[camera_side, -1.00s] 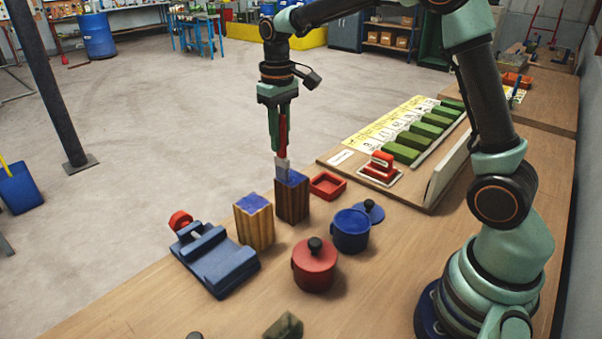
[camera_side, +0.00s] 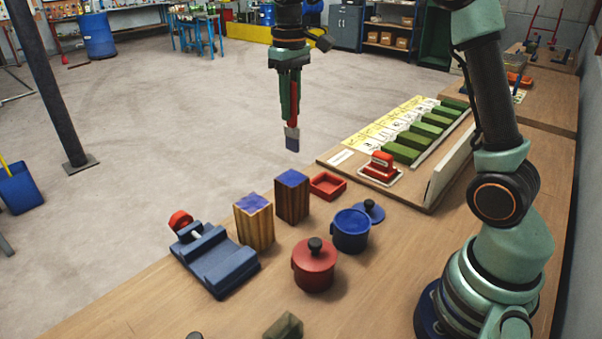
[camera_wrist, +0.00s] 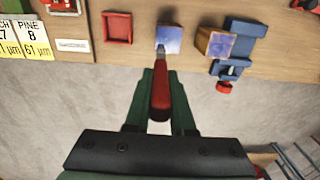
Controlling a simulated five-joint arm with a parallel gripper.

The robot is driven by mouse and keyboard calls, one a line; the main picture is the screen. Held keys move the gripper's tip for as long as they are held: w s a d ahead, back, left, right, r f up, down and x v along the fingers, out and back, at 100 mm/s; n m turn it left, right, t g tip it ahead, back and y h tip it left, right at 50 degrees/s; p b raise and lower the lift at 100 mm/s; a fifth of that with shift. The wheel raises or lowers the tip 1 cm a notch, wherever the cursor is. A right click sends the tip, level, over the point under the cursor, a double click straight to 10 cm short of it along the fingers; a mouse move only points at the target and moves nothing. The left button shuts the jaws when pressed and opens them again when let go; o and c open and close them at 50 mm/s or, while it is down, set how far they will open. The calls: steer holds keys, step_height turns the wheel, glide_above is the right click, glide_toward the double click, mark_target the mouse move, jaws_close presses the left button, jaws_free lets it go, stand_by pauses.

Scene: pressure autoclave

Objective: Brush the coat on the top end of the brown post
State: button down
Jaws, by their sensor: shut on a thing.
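My gripper (camera_side: 288,105) is shut on a brush (camera_side: 292,138) with a red handle, a grey ferrule and a dark blue tip. The brush hangs tip down, above and apart from the dark brown post (camera_side: 292,203). That post stands upright and its top end is blue. A lighter wooden post (camera_side: 254,228) stands beside it on the left, its top also blue, with some patchiness. In the wrist view, the brush handle (camera_wrist: 160,95) lies between my fingers, with the dark post's blue top (camera_wrist: 171,40) just past the brush and the lighter post (camera_wrist: 215,42) to its right.
A blue pot (camera_side: 350,231) stands open with its lid (camera_side: 370,210) beside it. A red lidded pot (camera_side: 314,268), a red tray (camera_side: 328,186) and a blue vise-like holder (camera_side: 217,265) are close to the posts. Green blocks (camera_side: 402,153) line the bench at right.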

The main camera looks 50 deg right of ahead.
steer(key=shift+r, duration=1)
